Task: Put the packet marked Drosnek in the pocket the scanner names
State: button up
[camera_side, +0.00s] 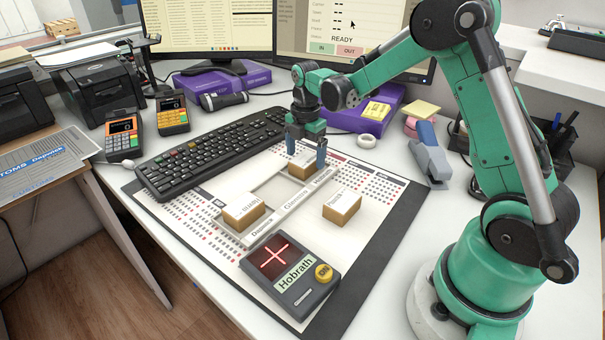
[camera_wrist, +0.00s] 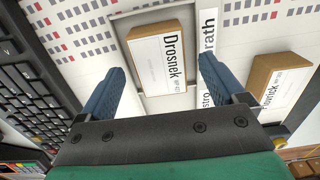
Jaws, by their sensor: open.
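The Drosnek packet (camera_wrist: 160,62), a tan block with a white label on top, lies at the far end of the grey pocket tray (camera_side: 262,236). It also shows in the side view (camera_side: 302,170). The tray's label strip beside it shows "rath", its start hidden. My gripper (camera_side: 306,152) is open above the packet, one blue finger on either side; the wrist view shows gaps between both fingers (camera_wrist: 163,75) and the packet. The scanner (camera_side: 290,280) in front of the tray reads "Hobrath", with a red lit cross and a yellow button.
Another packet (camera_side: 243,212) sits in the tray's near pocket. A packet ending in "ovrick" (camera_wrist: 280,85) lies on the mat (camera_side: 373,245) right of the tray. The middle pocket looks empty. A keyboard (camera_side: 205,155) borders the left; a stapler (camera_side: 430,155) stands right.

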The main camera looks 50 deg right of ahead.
aim_at(305, 159)
notch_tip(305, 159, up, 11)
jog(key=s+a+m+t, duration=0.7)
jog(key=s+a+m, duration=0.4)
jog(key=m, duration=0.7)
jog(key=shift+s+f, duration=0.15)
dwell(0.3)
